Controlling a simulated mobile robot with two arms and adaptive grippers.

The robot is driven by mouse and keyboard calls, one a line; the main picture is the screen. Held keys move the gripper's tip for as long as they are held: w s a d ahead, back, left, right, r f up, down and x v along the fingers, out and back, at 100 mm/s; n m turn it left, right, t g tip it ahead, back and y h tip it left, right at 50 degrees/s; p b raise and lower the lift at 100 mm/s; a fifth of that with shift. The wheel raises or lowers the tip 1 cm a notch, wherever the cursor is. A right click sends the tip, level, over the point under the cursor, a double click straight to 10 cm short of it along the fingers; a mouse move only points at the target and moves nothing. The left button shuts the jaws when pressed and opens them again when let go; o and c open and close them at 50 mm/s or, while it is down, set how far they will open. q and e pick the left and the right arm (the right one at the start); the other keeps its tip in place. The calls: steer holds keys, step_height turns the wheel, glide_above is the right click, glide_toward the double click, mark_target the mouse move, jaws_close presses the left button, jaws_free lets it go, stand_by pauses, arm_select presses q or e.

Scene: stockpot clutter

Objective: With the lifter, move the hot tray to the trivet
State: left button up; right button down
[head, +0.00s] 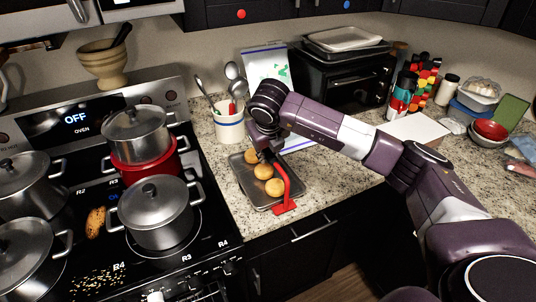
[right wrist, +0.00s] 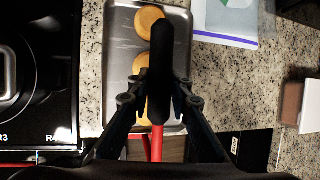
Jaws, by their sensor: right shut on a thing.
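The hot tray (head: 233,163) is a shallow grey metal pan holding 3 round golden buns, on the counter right of the stove. It also shows in the right wrist view (right wrist: 118,60). The lifter (head: 285,188) is red with a black handle, which shows in the right wrist view (right wrist: 160,62). My right gripper (head: 266,150) is shut on the lifter's handle, above the tray. The lifter's red end is at the tray's front right edge; I cannot tell whether it has hooked the rim. No trivet can be made out for certain. My left gripper is out of view.
Several pots, including a grey one (head: 157,212), crowd the stove at left. A utensil crock (head: 229,126) and a printed bag (head: 266,64) stand behind the tray. A black toaster oven (head: 341,82), bottles, a white flat board (head: 418,129) and bowls (head: 489,131) are farther right.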

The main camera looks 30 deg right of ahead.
mark_target(287, 178)
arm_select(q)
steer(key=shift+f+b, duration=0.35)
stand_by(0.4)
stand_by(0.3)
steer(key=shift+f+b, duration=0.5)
arm_select(e)
steer(key=shift+s+a, duration=0.1)
steer(key=shift+s, duration=2.4)
